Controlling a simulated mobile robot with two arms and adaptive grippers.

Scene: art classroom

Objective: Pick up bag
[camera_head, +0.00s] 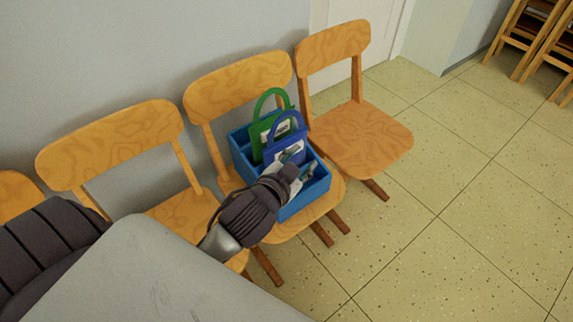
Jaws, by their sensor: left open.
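A blue bag (287,146) with a rounded handle stands upright in a blue crate (306,200) on a wooden chair. A green bag (258,134) with a rounded handle stands just behind it, in the same crate. Each has a pale label on its front. My left gripper (300,164) reaches over the crate's near side, with its fingers open at the lower front of the blue bag. It covers part of that bag, and I cannot tell whether it touches it. My right gripper is not in view.
The crate's chair (238,88) stands in a row along the grey wall, with an empty chair (360,140) on its right and more on its left. Open tiled floor (465,190) lies to the right. Wooden furniture (530,45) stands at the top right.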

